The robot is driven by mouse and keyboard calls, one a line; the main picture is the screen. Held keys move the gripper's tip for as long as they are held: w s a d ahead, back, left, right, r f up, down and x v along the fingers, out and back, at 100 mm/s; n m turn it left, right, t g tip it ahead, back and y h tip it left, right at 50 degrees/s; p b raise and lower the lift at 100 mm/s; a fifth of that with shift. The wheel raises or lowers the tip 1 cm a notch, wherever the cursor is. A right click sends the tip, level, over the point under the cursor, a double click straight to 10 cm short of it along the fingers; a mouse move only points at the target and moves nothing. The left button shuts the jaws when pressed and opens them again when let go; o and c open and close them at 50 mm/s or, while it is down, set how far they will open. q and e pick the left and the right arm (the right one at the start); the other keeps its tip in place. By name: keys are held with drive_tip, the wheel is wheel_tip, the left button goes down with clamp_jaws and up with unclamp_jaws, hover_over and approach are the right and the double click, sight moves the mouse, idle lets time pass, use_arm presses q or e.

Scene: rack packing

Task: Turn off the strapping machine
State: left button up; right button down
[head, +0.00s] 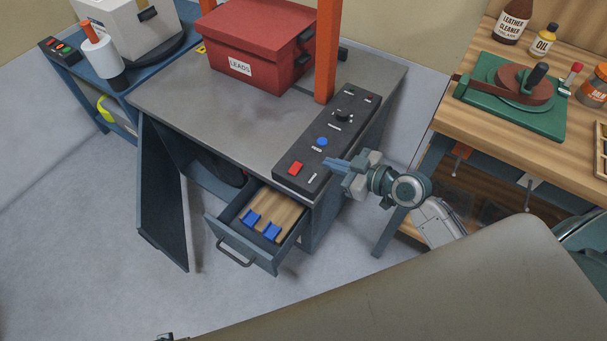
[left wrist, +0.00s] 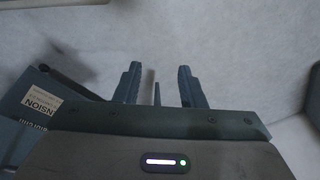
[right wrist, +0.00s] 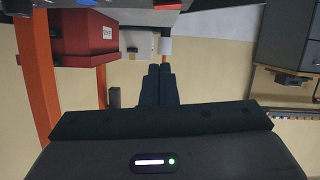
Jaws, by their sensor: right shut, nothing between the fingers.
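The strapping machine has a grey top (head: 185,90), an orange arch (head: 327,50) and a dark control panel (head: 306,150) along its right side. The panel carries a red button (head: 295,168), a blue button (head: 322,141) and a black knob (head: 342,116). My right gripper (head: 333,163) is shut and empty, its tips over the panel's right edge, right of the red button and below the blue one. I cannot tell whether it touches. It also shows shut in the right wrist view (right wrist: 159,83). My left gripper (left wrist: 159,84) is open and empty above the floor.
A red box (head: 255,45) labelled LEADS stands on the machine's top. Below, a drawer (head: 240,243) is pulled out and a cabinet door (head: 163,200) hangs open. A wooden workbench (head: 450,110) stands right; a blue cart (head: 95,75) stands left.

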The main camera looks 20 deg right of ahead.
sight(304, 171)
use_arm(q)
drive_tip(key=r, duration=0.1)
drive_tip(key=w+r+b, duration=0.1)
drive_tip(key=r+b, duration=0.1)
drive_tip(key=shift+w+d+r, duration=0.2)
drive_tip(key=shift+d+r, duration=0.1)
drive_tip(key=shift+d, duration=0.05)
use_arm(e)
drive_tip(key=shift+s+d+f+t+y, duration=0.15)
drive_tip(key=shift+s+f+t+y, duration=0.15)
drive_tip(key=shift+s+y, duration=0.1)
drive_tip(key=shift+w, duration=0.1)
